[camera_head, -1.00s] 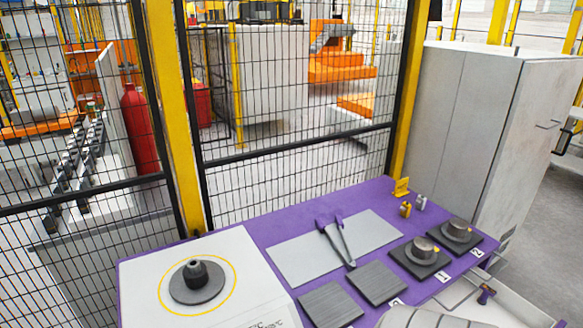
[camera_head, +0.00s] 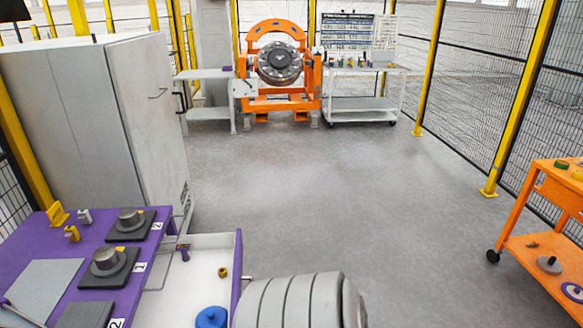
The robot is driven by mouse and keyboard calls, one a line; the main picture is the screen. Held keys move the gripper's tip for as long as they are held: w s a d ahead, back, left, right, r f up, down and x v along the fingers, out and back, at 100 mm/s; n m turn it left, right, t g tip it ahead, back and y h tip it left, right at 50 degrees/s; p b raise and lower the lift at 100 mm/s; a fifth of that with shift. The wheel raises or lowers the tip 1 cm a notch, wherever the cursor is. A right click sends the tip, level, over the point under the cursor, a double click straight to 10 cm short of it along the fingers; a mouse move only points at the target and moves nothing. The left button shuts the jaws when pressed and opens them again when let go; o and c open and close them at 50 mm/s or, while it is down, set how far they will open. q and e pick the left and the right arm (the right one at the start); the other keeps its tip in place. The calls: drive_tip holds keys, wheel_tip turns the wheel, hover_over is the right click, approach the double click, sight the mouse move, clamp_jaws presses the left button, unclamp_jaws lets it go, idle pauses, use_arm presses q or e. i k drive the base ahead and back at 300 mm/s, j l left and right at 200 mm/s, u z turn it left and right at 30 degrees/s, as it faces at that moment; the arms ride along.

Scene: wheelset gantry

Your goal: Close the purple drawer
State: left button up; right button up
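The purple drawer stands open on the right side of the purple table (camera_head: 28,238). Its purple front panel (camera_head: 237,268) shows edge-on, and its white inside (camera_head: 182,283) is in plain view. In the drawer lie a blue round part (camera_head: 211,317), a small brass ring (camera_head: 223,272) and a small purple-handled item (camera_head: 184,253). A grey ribbed arm link of mine is at the bottom, just right of the drawer front. Neither gripper shows. I cannot tell whether my arm touches the drawer.
A grey cabinet (camera_head: 95,118) stands behind the table. Open grey floor (camera_head: 330,190) lies to the right of the drawer. An orange cart (camera_head: 550,215) is at far right. An orange wheel stand (camera_head: 277,75) and a white trolley (camera_head: 362,90) stand at the back.

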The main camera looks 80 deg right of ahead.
sight(192, 286)
drive_tip(key=k+z, duration=0.2)
drive_tip(key=z, duration=1.75)
